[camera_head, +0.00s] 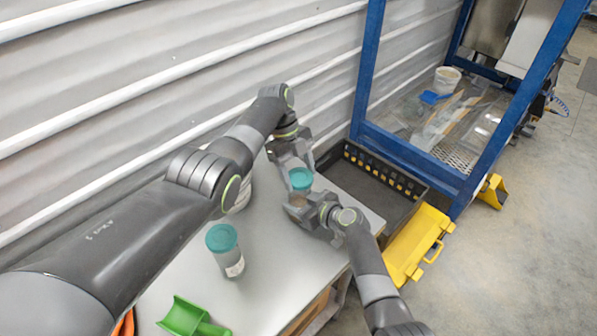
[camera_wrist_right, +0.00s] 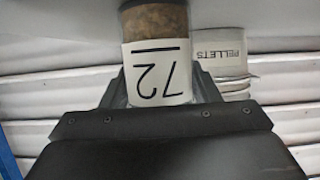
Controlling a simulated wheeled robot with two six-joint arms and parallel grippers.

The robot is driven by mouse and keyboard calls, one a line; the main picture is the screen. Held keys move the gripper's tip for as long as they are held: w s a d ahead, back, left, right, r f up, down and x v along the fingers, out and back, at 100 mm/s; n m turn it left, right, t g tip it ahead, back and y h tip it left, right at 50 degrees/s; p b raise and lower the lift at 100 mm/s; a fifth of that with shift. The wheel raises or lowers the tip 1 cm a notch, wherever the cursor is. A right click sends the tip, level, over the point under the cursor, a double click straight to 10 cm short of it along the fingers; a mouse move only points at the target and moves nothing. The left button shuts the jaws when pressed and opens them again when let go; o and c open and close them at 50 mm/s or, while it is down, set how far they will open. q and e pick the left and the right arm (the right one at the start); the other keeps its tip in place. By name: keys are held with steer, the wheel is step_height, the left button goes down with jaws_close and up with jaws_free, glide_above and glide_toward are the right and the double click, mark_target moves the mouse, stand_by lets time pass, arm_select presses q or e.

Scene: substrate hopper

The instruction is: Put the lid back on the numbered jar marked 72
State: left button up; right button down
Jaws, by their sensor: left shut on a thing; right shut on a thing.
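The jar marked 72 (camera_wrist_right: 158,75) is in the right wrist view, upside down in the picture, with brown contents. My right gripper (camera_head: 303,207) is shut on this jar at the far end of the table. A teal lid (camera_head: 300,178) is just above the right gripper in the head view. My left gripper (camera_head: 297,166) is shut on the lid from the far side. The jar's rim is hidden, so I cannot tell whether lid and jar touch.
Another clear jar (camera_head: 228,257) with a teal lid stands on the grey table (camera_head: 265,290). A green scoop (camera_head: 188,318) lies at the front. A white PELLETS bucket (camera_wrist_right: 220,52) stands behind. A black crate (camera_head: 345,172), yellow box (camera_head: 415,245) and blue frame (camera_head: 410,150) are beyond.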

arm_select(q)
steer(key=o, duration=0.9)
steer(key=shift+r, duration=2.3)
steer(key=shift+c, duration=0.2)
